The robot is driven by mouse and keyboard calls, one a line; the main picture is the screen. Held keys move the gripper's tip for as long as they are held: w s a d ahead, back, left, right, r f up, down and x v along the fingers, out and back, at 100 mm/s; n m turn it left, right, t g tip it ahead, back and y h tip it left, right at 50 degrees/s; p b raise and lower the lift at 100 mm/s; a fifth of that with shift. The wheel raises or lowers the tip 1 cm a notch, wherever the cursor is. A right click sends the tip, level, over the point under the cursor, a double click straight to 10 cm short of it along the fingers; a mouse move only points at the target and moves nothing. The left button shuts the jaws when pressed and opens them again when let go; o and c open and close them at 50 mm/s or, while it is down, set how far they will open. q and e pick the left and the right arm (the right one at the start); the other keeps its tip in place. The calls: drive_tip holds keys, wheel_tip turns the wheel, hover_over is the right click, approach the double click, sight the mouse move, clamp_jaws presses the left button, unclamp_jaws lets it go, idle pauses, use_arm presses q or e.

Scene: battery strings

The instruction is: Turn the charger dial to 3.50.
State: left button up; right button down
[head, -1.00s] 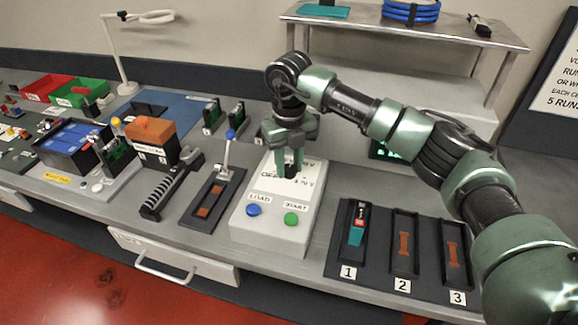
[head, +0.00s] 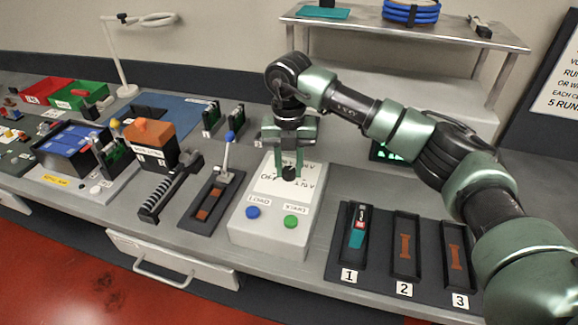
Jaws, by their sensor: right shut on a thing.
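The charger is a white sloped box (head: 239,226) on the bench, with a blue LOAD button (head: 253,212) and a green START button (head: 291,221). Its dial is a small black knob (head: 289,173) on the sloped face, with printed marks around it. OFF is partly readable on the left and a voltage mark that looks like 3.70 V on the right; the other marks are covered or too small. My right gripper (head: 290,165) comes down from above and is shut on the dial. The pointer's setting cannot be made out. My left gripper is out of view.
A black tray (head: 377,260) with slots 1, 2 and 3 lies right of the charger; slot 1 holds a teal cell (head: 357,228). A lever fixture (head: 212,202) stands close on the left. A raised shelf (head: 440,38) is behind my right arm.

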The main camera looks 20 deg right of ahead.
sight(289, 169)
drive_tip(key=c, duration=1.1)
unclamp_jaws()
drive_tip(key=shift+o, duration=0.2)
wheel_tip(289, 169, up, 8)
drive_tip(key=shift+f+b, duration=0.1)
drive_tip(key=shift+b, duration=0.6)
